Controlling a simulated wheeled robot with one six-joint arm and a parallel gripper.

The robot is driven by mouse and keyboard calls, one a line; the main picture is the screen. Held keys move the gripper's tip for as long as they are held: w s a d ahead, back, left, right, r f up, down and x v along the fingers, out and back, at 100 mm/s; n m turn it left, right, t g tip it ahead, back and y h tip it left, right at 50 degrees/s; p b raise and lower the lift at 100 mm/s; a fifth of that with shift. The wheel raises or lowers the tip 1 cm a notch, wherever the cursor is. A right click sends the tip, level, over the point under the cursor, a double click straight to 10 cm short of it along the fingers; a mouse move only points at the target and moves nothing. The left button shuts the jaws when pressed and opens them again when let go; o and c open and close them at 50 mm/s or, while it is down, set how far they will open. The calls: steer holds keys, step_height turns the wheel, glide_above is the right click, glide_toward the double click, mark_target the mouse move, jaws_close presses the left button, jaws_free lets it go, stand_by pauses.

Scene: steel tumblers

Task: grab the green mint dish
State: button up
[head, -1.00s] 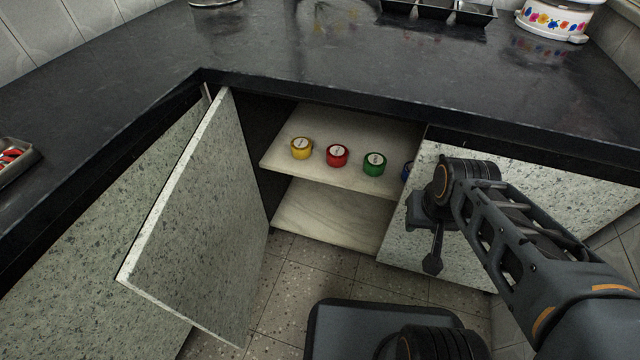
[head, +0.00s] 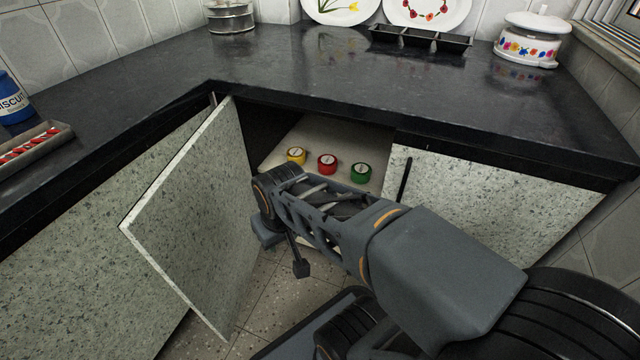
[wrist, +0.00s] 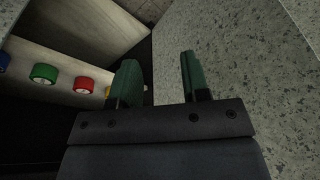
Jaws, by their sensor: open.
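The green mint dish (head: 361,173) is a small round tub with a pale lid label. It stands on the upper shelf (head: 337,133) inside the open cabinet, at the right end of a visible row. In the wrist view the green dish (wrist: 44,73) is at the left, between a blue tub and a red one. My gripper (wrist: 160,82) is open and empty, its two fingers apart. It is outside the cabinet, in front of the shelves and near the open door, apart from the green dish. In the head view my arm hides part of the shelves.
A red tub (head: 327,164) and a yellow tub (head: 296,156) stand left of the green dish. The open door (head: 190,220) bounds the left; the right door (head: 490,200) has a dark handle. The black countertop (head: 330,80) overhangs the shelf.

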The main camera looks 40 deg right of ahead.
steer(key=shift+o, duration=0.2)
steer(key=shift+o, duration=0.8)
steer(key=shift+w, duration=0.15)
steer(key=o, duration=0.6)
steer(key=w+d+m+t+p, duration=0.2)
steer(key=w+m+t+p, duration=0.1)
steer(key=w, duration=0.9)
steer(key=shift+d+m+t+p, duration=0.3)
steer(key=shift+d+m+p, duration=0.1)
steer(key=shift+p, duration=0.45)
steer(key=shift+o, duration=1.4)
steer(key=w+d+f+m+t+h+p, duration=0.1)
steer(key=w+d+f+m+h+p, duration=0.1)
steer(key=w+d, duration=0.4)
steer(key=shift+w+d+f+m+t+p, duration=0.2)
steer(key=shift+d+m+t+p, duration=0.25)
steer(key=shift+m, duration=0.45)
steer(key=m+g+h+p, duration=0.45)
steer(key=m+h, duration=0.25)
steer(key=h, duration=0.4)
glide_toward(358, 173)
steer(key=a, duration=0.1)
steer(key=shift+s+a+r, duration=0.15)
steer(key=shift+s+r, duration=0.1)
steer(key=shift+r, duration=0.05)
steer(key=b+x, duration=0.3)
steer(key=x, duration=1)
steer(key=shift+w+d+f, duration=0.15)
steer(key=shift+w+d, duration=0.15)
